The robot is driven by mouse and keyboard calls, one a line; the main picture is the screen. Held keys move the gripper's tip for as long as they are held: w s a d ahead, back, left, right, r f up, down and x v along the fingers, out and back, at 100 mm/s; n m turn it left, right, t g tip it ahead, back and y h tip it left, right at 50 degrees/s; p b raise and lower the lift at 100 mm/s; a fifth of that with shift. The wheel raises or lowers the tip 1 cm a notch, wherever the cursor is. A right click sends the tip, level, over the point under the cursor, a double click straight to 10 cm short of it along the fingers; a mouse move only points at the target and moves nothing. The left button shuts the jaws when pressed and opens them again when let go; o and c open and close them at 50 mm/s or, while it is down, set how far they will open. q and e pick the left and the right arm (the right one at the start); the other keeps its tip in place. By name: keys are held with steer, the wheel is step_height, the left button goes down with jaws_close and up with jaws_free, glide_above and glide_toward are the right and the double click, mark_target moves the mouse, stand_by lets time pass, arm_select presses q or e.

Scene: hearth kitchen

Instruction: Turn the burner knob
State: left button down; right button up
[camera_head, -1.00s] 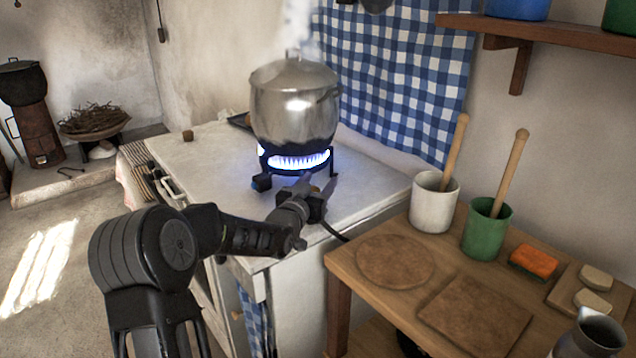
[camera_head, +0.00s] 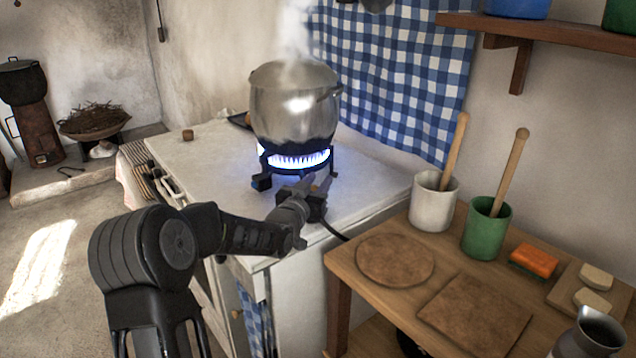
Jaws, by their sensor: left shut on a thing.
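My left gripper (camera_head: 314,190) is at the front of the burner (camera_head: 262,181), on the near right part of the white counter top. It is shut on the burner knob, which is mostly hidden by the gripper and wrist. A ring of blue flame (camera_head: 298,160) burns under a large metal pot (camera_head: 293,108) standing on the burner. Steam (camera_head: 296,40) rises from the pot and veils its top. My right gripper is not in view.
A wooden table (camera_head: 400,305) at the right holds a white cup (camera_head: 433,207) and a green cup (camera_head: 485,236) with wooden handles, boards and a sponge (camera_head: 535,260). A dark hose (camera_head: 334,231) runs over the counter edge. The counter's left front is mostly clear.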

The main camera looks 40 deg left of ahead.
arm_select(q)
steer(key=shift+f+n+g+y+b, duration=0.15)
steer(key=shift+n+g+y+b, duration=0.15)
steer(key=shift+n+y+b, duration=0.6)
steer(key=shift+a+n+g+y+b, duration=0.2)
steer(key=shift+n+g+y+b, duration=0.25)
steer(key=shift+y, duration=0.65)
steer(key=shift+s+a+r+n+g+y+p, duration=0.15)
steer(key=shift+n+g+y+p, duration=0.1)
steer(key=shift+n+g+y, duration=0.25)
steer(key=shift+a+r+n+g+y+p, duration=0.1)
steer(key=shift+n+g+y+p, duration=0.15)
steer(key=shift+n+y, duration=0.35)
steer(key=n+g+y+p, duration=0.3)
steer(key=g+y, duration=0.1)
steer(key=shift+s+a+r, duration=0.1)
steer(key=shift+s+a, duration=0.25)
steer(key=shift+s, duration=0.05)
steer(key=n+g+y, duration=0.1)
steer(key=n+g+y+p, duration=0.1)
steer(key=n+g, duration=0.1)
steer(key=shift+s+a+g, duration=0.2)
steer(key=shift+s+g, duration=0.1)
steer(key=shift+s+a+n+g+y, duration=0.1)
steer(key=shift+s+n+g+y, duration=0.2)
steer(key=shift+n+g, duration=0.65)
steer(key=shift+s+a+n+g+y, duration=0.1)
steer(key=shift+s+n+g+y, duration=0.3)
steer(key=shift+g, duration=0.95)
steer(key=shift+w, duration=0.15)
